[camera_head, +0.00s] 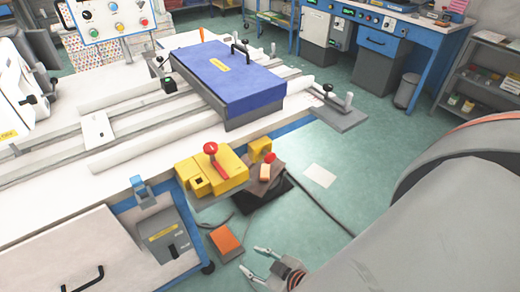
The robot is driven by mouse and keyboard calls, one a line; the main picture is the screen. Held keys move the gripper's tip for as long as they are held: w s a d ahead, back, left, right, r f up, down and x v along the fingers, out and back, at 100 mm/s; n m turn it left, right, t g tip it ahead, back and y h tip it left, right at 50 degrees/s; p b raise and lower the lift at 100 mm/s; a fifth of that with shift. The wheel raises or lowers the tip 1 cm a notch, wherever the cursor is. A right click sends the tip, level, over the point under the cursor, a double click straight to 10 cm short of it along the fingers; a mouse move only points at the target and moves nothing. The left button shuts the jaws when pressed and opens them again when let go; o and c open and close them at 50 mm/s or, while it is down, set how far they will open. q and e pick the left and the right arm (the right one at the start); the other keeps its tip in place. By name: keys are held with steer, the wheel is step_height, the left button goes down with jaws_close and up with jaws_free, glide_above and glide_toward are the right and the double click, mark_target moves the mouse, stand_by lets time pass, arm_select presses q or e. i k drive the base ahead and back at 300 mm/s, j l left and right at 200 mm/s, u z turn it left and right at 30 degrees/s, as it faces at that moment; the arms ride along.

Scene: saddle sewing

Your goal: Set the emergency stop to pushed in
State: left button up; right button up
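A yellow box (215,180) sits at the front corner of the white machine table. A red round knob (210,148) stands up from its top, with a red lever beside it; the knob may be the emergency stop, but I cannot tell whether it is pushed in. A control panel (108,20) with coloured buttons, one of them red (138,6), is at the upper left. My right gripper (250,260) is open and empty, low in the picture, in front of and below the yellow box. My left gripper is not in view.
A blue-topped block (228,75) lies on the machine's rails. A brown block (263,180) with a red-and-orange part is right of the yellow box. An orange pedal (225,240) and cables lie on the floor.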

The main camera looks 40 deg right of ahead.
mark_target(269, 158)
steer(key=z, duration=1.2)
